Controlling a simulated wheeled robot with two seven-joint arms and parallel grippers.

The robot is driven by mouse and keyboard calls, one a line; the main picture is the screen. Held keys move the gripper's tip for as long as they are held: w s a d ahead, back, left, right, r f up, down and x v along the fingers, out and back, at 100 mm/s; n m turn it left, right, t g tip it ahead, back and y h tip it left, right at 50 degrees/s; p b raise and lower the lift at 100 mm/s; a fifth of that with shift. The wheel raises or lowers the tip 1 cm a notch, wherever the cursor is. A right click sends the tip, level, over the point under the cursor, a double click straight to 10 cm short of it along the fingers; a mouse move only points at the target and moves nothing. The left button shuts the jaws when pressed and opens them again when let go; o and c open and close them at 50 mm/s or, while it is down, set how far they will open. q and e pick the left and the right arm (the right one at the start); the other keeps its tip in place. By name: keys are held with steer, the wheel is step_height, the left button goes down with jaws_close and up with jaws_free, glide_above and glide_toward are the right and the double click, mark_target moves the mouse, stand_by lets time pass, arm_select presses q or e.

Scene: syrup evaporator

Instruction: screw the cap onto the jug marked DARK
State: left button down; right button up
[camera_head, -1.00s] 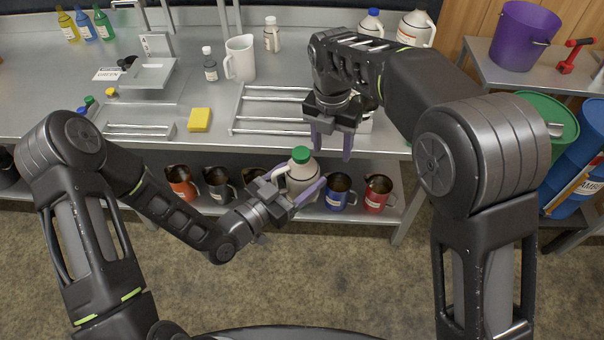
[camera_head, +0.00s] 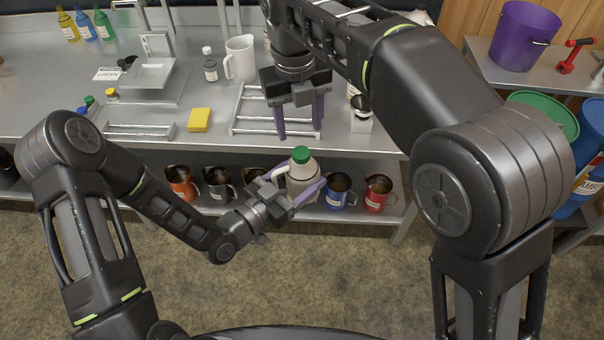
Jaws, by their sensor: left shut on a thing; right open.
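A pale jug (camera_head: 300,177) with a green cap (camera_head: 300,155) on its mouth is held upright in front of the bench's lower shelf. I cannot tell how tightly the cap sits, and no marking on the jug is readable. My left gripper (camera_head: 293,191) is shut on the jug's body. My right gripper (camera_head: 300,134) points down, open and empty, its fingers above the jug in the picture and in front of the wire rack (camera_head: 250,112).
Several pitchers, among them a blue one (camera_head: 339,191) and a red one (camera_head: 376,193), stand on the lower shelf. A small white container (camera_head: 361,115), a yellow sponge (camera_head: 200,120) and a clear measuring jug (camera_head: 241,58) are on the bench. My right arm hides the bench's back right.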

mark_target(301, 152)
steer(key=shift+w+d+f, duration=0.1)
steer(key=shift+w+f, duration=0.05)
steer(key=shift+f, duration=1.75)
steer(key=shift+w+f, duration=0.1)
steer(key=shift+f, duration=1.8)
steer(key=shift+c, duration=0.2)
jaws_close()
